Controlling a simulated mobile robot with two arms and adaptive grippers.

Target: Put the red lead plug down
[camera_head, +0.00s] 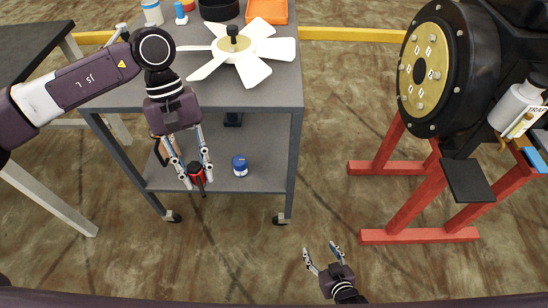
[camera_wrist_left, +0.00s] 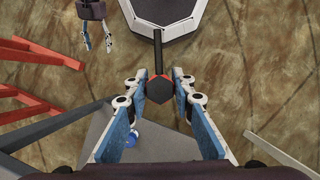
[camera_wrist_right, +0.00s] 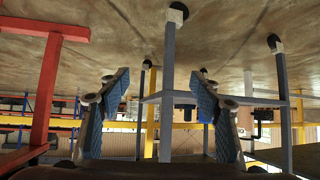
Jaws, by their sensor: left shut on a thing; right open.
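The red lead plug (camera_head: 195,170) has a red body and a black end. My left gripper (camera_head: 193,178) is shut on it, and in the head view it shows in front of the cart's lower shelf. In the left wrist view the plug (camera_wrist_left: 160,88) sits between the fingertips, its black hexagonal end showing and a dark stem pointing away. Whether it touches any surface cannot be told. My right gripper (camera_head: 322,256) is open and empty, low over the floor right of the cart; its spread fingers also show in the right wrist view (camera_wrist_right: 160,90).
The grey cart (camera_head: 165,92) holds a white fan (camera_head: 262,48), an orange tray (camera_head: 268,10) and small bottles on top. A blue jar (camera_head: 240,165) stands on its lower shelf. A black round housing (camera_head: 465,85) on a red stand (camera_head: 415,200) is at the right. Floor between is clear.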

